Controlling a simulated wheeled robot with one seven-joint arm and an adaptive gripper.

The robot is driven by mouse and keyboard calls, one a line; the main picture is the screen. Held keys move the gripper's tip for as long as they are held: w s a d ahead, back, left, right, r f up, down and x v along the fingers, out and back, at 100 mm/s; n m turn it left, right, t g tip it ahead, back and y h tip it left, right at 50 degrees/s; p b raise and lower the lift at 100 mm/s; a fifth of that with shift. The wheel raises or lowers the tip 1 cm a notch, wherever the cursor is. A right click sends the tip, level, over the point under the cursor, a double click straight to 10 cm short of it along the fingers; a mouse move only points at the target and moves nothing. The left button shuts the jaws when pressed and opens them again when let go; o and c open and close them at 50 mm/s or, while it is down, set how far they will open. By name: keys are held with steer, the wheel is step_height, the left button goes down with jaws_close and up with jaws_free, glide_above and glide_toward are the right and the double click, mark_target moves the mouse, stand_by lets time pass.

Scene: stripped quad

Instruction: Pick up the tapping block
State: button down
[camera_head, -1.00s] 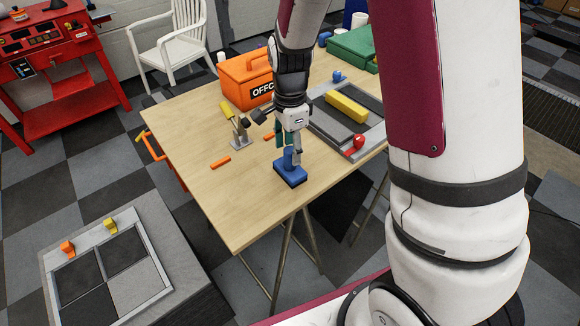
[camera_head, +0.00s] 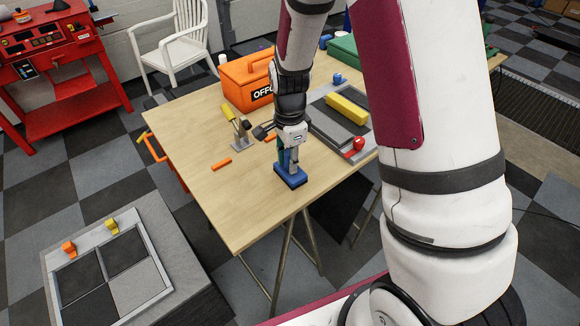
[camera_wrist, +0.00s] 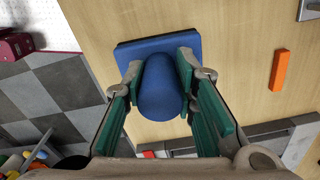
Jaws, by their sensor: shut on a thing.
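The tapping block (camera_head: 291,178) is a blue rectangular plate with an upright round handle. It stands on the wooden table (camera_head: 240,205) near the front corner. My gripper (camera_head: 288,159) is over it, pointing down, its green-padded fingers shut on the handle from both sides. In the wrist view the blue handle (camera_wrist: 160,90) sits between the fingertips, with the plate (camera_wrist: 135,50) flat behind it. The block appears to rest on the table. Part of the handle is hidden by the fingers in the head view.
An orange toolbox (camera_head: 240,85) stands behind on the table. A small orange stick (camera_head: 221,164) lies left of the block; it also shows in the wrist view (camera_wrist: 280,70). A grey tray with a yellow bar (camera_head: 347,106) and a red knob (camera_head: 359,143) is at right.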

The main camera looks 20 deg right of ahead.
mark_target(289, 151)
steer(key=shift+r, duration=0.1)
steer(key=shift+w+r, duration=0.1)
steer(key=shift+r, duration=0.4)
step_height(289, 151, up, 2)
steer(key=shift+r+b, duration=0.1)
steer(key=shift+b, duration=0.2)
steer(key=shift+s+d+r, duration=0.15)
steer(key=shift+s+d, duration=0.05)
steer(key=shift+s, duration=0.4)
steer(key=s+d+r, duration=0.1)
steer(key=s+d, duration=0.4)
steer(key=s, duration=0.9)
steer(key=shift+d+r, duration=0.15)
steer(key=shift+d, duration=0.05)
